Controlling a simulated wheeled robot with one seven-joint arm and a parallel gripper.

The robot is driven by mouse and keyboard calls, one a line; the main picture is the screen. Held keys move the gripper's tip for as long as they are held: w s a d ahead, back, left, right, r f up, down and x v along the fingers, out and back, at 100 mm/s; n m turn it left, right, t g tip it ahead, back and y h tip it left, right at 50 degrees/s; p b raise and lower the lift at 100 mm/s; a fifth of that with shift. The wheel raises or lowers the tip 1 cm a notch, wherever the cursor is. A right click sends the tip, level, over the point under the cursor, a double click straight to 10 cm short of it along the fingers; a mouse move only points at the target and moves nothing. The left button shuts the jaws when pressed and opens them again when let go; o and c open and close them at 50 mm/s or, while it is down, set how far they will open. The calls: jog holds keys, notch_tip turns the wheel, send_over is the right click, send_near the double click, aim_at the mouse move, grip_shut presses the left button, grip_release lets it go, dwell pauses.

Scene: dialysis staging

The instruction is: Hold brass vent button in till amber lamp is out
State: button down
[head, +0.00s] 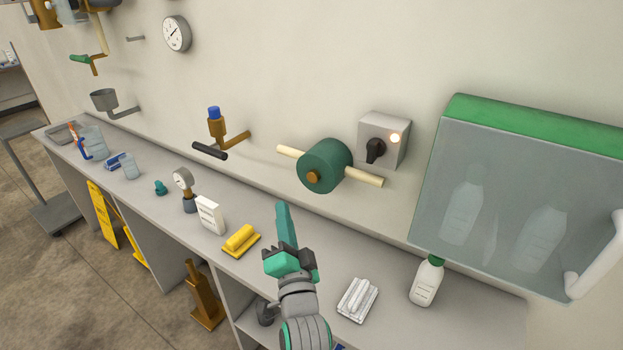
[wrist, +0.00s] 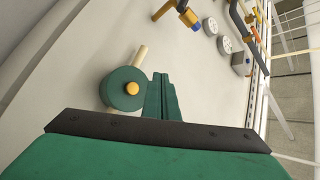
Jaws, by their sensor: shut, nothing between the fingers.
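The brass vent button (head: 313,177) sits in the middle of the front face of a dark green round housing (head: 328,160) on a cream pipe along the wall. In the wrist view the button (wrist: 132,89) shows just left of my closed fingers (wrist: 160,92), with no contact visible.
A black knob (head: 375,151) is on the switch box. A glass-fronted cabinet (head: 515,200) hangs at right.

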aim_at(313, 177)
jog(key=shift+w+r, duration=0.15)
jog(key=shift+r, duration=0.3)
jog(key=w+d, duration=0.5)
jog(key=w, duration=0.2)
dwell(0.4)
jog(key=shift+w+d, duration=0.15)
jog(key=shift+w, duration=0.05)
dwell(1.8)
jog(key=shift+w+d, duration=0.2)
